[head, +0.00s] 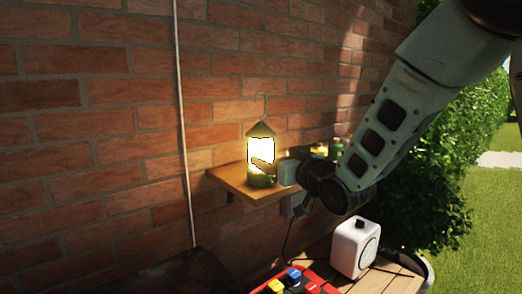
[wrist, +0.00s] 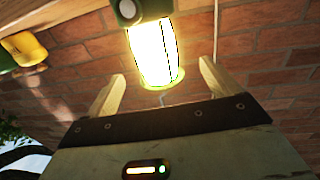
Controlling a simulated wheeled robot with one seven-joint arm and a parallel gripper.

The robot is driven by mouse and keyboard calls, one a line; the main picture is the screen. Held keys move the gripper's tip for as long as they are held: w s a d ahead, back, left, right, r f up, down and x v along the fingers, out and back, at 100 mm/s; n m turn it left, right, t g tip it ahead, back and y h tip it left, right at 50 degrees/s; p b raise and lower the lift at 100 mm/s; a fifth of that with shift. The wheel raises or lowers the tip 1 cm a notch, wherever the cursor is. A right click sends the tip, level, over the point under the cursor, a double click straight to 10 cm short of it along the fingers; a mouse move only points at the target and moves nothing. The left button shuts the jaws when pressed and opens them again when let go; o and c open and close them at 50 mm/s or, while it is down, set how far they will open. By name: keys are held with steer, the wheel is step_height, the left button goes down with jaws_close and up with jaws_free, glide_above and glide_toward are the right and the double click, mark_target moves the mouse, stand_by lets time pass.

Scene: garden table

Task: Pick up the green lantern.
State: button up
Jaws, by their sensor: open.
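The green lantern (head: 260,147) stands upright on a small wooden wall shelf (head: 228,180), lit bright inside, with a wire hook on top. In the wrist view the lit lantern (wrist: 153,48) appears upside down, in line with the gap between the fingers. My gripper (head: 272,166) reaches in from the right at the height of the lantern's lit body. One finger overlaps the lantern in the head view. In the wrist view my gripper (wrist: 162,75) has its two fingers spread apart. I cannot tell whether either finger touches the lantern.
Small yellow-green items (head: 330,149) stand farther right, partly hidden behind my arm; a yellow item (wrist: 22,48) shows in the wrist view. A brick wall (head: 100,130) is close behind the shelf. Below are a white box-shaped device (head: 353,247) and a red tray (head: 327,288) with blocks.

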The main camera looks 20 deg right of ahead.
mark_target(268, 151)
steer(key=p+x, duration=0.1)
steer(key=x, duration=0.1)
steer(key=shift+w, duration=0.35)
steer(key=p+x, duration=0.4)
steer(key=shift+w+d+r, duration=0.15)
steer(key=shift+w, duration=0.6)
steer(key=c, duration=1.4)
steer(key=shift+o, duration=0.2)
